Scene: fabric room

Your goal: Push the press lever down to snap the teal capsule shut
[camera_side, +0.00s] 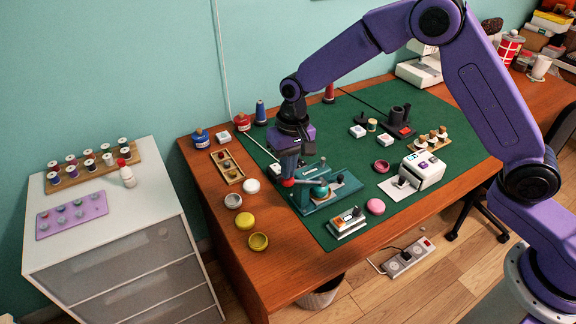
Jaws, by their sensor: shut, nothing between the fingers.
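The teal press (343,186) stands on the green mat near the front left of the table. A red knob, which looks like the end of the press lever (288,183), shows at the left of the press. My gripper (289,176) is shut and points down right at this knob; I cannot tell whether it touches it. The teal capsule (319,191) appears to sit in the press under its head, small and partly hidden. I cannot tell whether it is closed.
Round lids and cups, such as a yellow one (245,221), lie left of the press. A pink lid (376,206) and a white device (423,169) are to the right. A wooden tray (227,167) lies behind left. The mat's middle is fairly clear.

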